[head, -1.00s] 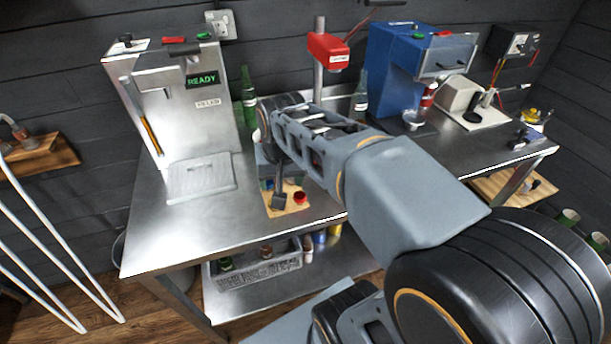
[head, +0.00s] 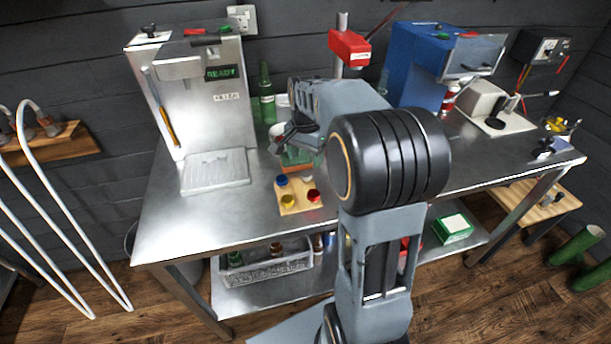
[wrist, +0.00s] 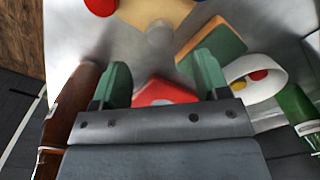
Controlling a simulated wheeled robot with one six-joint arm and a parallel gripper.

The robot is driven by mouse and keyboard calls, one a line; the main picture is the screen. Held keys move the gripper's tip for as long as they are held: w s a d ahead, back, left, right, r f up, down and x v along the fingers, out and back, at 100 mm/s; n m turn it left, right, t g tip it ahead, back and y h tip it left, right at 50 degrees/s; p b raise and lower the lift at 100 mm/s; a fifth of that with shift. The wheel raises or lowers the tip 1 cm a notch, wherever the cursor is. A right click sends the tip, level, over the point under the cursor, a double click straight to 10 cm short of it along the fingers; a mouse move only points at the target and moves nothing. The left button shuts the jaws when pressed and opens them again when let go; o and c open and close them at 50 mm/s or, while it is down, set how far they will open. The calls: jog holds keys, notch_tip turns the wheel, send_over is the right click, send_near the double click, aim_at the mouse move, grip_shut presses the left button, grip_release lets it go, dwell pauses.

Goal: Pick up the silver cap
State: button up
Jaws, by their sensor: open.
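The silver cap (wrist: 160,33) is a small grey round piece at the edge of the wooden board (wrist: 150,10) in the wrist view. It lies ahead of my fingertips, roughly midway between them, and apart from them. In the head view the board (head: 299,208) carries blue (head: 282,180), yellow (head: 288,201) and red (head: 314,196) caps; a small grey shape at its back right looks like the silver cap. My gripper (wrist: 161,78) is open and empty, with green fingertips. In the head view it is partly hidden behind the board, by my arm.
A green-and-orange block (wrist: 212,50) lies close beside one finger. A red piece (wrist: 165,93) shows between the fingers. A white bowl with caps (wrist: 236,68), a green bottle (wrist: 297,108) and a brown bottle (wrist: 82,100) stand nearby. The table's front left (head: 190,225) is clear.

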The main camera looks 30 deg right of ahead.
aim_at(306, 174)
jog(key=shift+f, duration=2.9)
jog(key=shift+c, duration=0.4)
jog(key=c, duration=0.9)
